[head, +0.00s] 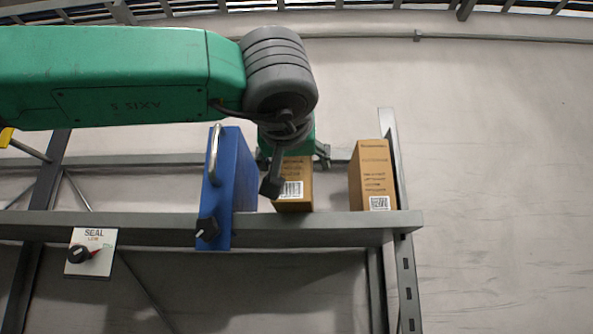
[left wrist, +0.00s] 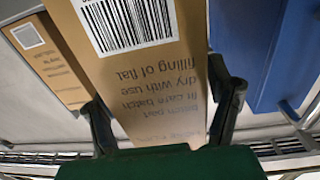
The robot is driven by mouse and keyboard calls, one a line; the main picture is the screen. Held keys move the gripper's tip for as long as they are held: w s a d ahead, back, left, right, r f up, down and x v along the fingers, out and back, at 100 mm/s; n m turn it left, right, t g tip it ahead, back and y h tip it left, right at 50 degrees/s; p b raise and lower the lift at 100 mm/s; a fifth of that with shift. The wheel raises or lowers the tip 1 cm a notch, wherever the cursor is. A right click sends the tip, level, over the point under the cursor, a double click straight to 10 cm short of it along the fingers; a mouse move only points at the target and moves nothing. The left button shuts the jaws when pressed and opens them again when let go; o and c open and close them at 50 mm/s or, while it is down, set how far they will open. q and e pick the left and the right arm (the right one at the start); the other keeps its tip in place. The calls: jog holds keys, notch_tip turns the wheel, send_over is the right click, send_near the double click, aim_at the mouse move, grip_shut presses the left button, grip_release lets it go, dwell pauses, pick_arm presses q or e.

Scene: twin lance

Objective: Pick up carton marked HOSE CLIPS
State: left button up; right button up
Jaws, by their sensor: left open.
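A brown carton with a barcode label (head: 303,203) stands on the grey shelf, partly hidden behind my left gripper (head: 296,170). In the left wrist view this carton (left wrist: 150,80) fills the middle, its print upside down. The open fingers of my left gripper (left wrist: 165,112) are on either side of it; I cannot tell if they touch it. A second brown carton (head: 372,175) with a square code label stands to the right, and shows at the left of the wrist view (left wrist: 62,75). I cannot read HOSE CLIPS on either carton. My right gripper is out of view.
A blue panel or case (head: 243,175) with a metal handle and black knob stands close left of the middle carton. The shelf's front beam (head: 310,232) runs below, with a SEAL switch plate (head: 92,250). A grey post (head: 389,150) stands at the right. Shelf between the cartons is clear.

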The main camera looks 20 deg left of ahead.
pick_arm(q)
jog(key=shift+w+a+f, duration=0.1)
jog(key=shift+w, duration=0.45)
jog(key=shift+s, duration=0.1)
jog(key=shift+s, duration=0.2)
jog(key=c, duration=1.5)
jog(key=shift+w, duration=0.15)
jog(key=shift+c, duration=0.2)
